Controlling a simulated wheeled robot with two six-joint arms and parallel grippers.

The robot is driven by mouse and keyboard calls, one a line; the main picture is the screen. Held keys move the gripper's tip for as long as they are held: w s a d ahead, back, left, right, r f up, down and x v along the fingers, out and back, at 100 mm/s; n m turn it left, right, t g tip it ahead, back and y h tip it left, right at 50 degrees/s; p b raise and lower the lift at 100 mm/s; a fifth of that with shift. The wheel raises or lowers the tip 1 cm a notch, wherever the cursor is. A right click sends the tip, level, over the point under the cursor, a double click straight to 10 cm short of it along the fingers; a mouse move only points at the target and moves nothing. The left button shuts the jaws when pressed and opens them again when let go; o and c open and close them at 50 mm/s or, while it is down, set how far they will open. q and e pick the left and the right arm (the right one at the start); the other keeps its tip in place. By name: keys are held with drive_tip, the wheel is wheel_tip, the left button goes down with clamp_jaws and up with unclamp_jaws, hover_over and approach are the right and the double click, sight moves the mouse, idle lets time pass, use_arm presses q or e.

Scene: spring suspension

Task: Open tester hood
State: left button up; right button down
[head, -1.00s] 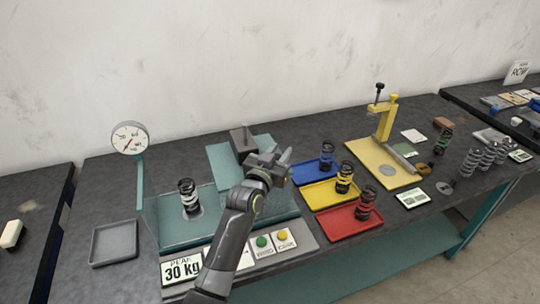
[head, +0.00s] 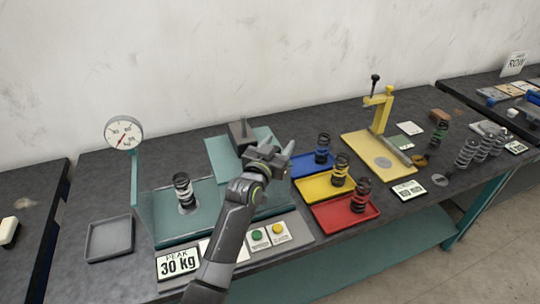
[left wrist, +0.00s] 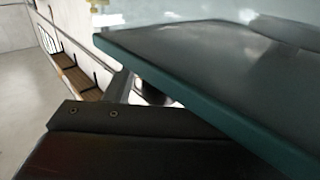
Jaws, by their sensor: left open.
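The teal spring tester (head: 165,238) stands at the left of the bench with a round dial gauge (head: 123,132) on a post. A black spring (head: 184,190) stands upright on its left part. A flat teal panel (head: 220,158) shows behind my arm; I cannot tell whether it belongs to the hood, or whether the hood is open. My left gripper (head: 280,152) is open, above the tester's right end near the blue tray, with no object visible in it. In the left wrist view a teal-edged panel (left wrist: 210,105) is close by; contact cannot be told. My right gripper is out of view.
Blue (head: 302,169), yellow (head: 316,191) and red (head: 328,218) trays, each with a spring, lie right of my arm. A yellow press (head: 380,125) stands beyond. A grey tray (head: 93,243) lies left. Green and yellow buttons (head: 258,236) are at the front.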

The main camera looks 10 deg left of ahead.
use_arm(q)
drive_tip(key=shift+s+f, duration=0.1)
drive_tip(key=shift+s, duration=0.2)
drive_tip(key=s+a+b, duration=0.3)
drive_tip(key=s+b, duration=0.1)
drive_tip(key=s, duration=1.2)
drive_tip(key=shift+s, duration=0.15)
drive_tip(key=shift+a, duration=0.1)
